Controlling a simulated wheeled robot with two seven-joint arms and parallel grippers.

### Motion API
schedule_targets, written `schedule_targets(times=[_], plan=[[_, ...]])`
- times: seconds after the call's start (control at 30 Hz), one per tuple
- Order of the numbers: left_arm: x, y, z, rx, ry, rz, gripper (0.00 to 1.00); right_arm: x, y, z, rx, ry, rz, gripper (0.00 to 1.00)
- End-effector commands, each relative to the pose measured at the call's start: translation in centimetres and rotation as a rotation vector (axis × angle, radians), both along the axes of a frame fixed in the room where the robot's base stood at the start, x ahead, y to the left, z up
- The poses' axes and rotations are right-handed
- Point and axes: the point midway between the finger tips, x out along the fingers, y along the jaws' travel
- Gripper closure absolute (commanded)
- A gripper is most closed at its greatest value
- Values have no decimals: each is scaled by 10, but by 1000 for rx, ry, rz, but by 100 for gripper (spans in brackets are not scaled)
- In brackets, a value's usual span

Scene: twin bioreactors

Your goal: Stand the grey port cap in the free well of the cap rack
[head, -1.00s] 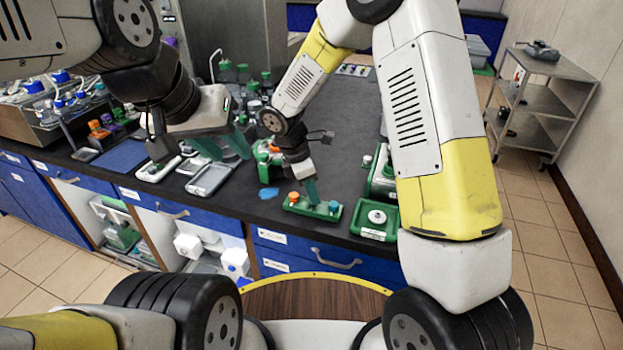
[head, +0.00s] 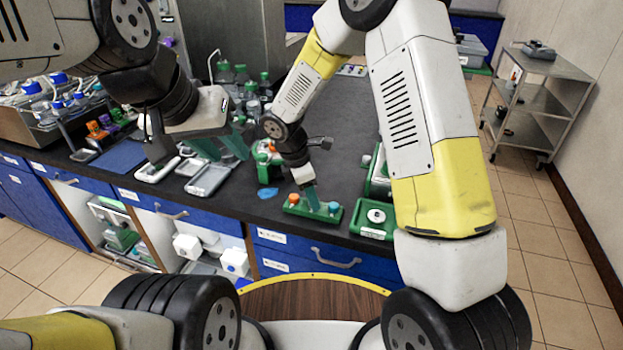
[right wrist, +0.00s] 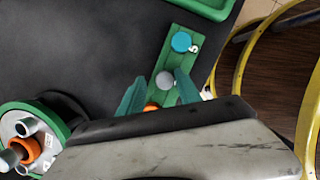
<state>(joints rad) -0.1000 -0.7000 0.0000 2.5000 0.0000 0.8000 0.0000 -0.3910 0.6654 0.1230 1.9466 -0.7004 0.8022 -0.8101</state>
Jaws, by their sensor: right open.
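The green cap rack (head: 303,212) lies near the bench's front edge, with an orange cap (head: 294,198) at its left end and a blue cap (head: 334,207) at its right end. In the right wrist view the grey port cap (right wrist: 165,80) is over the middle of the rack (right wrist: 176,62), between these two; whether it is fully seated I cannot tell. My right gripper (right wrist: 160,88) is open, its green fingers on either side of the grey cap. In the head view the fingers hide this cap. My left gripper (head: 225,147) is open and empty above the bench at the left.
A green tray (head: 362,231) with a pale round piece stands just right of the rack. A green and white device with an orange knob (head: 268,160) stands behind and left. A grey tray (head: 208,180) lies further left. The dark bench (head: 345,115) behind is largely clear.

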Motion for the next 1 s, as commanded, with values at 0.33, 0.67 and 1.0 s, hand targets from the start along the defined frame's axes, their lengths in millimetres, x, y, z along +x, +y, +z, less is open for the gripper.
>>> schedule_targets(times=[0.33, 0.67, 1.0], plan=[[0, 0, 0, 0, 0, 0, 64, -5, 13, 52, 1, 1, 0, 55], [0, 0, 0, 0, 0, 0, 64, -9, 28, 109, -1, 2, -1, 55], [0, 0, 0, 0, 0, 0, 64, -27, -10, 164, 92, -84, -242, 55]])
